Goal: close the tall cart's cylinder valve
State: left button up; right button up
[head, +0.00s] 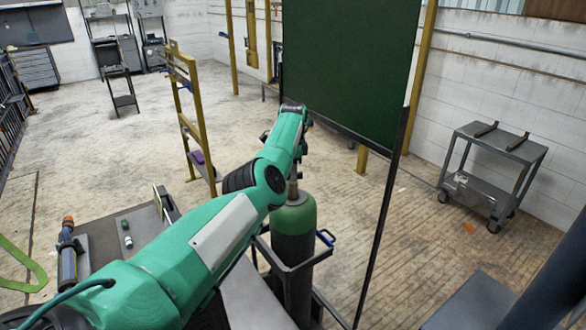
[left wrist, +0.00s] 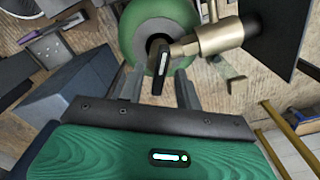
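The gas cylinder (head: 294,222), green on top and dark below, stands upright in the tall cart (head: 318,258) at the middle of the head view. My left arm reaches over it and hides most of its valve. In the left wrist view, the cylinder's green shoulder (left wrist: 143,22) is at the top. The brass valve (left wrist: 212,38) points right, and its black handle (left wrist: 158,74) hangs towards my gripper. My left gripper (left wrist: 157,92) is open, its two grey fingers on either side of the handle's lower end. Contact cannot be told. My right gripper is not in view.
A dark green panel (head: 348,60) stands just behind the cylinder, with a dark post at its right edge. A grey trolley (head: 497,150) stands at the right wall. A yellow frame (head: 190,110) stands left of the arm. The floor between is mostly clear.

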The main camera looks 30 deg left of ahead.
pick_arm(q)
jog(key=shift+f, duration=0.25)
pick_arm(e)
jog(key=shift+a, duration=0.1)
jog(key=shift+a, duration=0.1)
pick_arm(q)
grip_shut()
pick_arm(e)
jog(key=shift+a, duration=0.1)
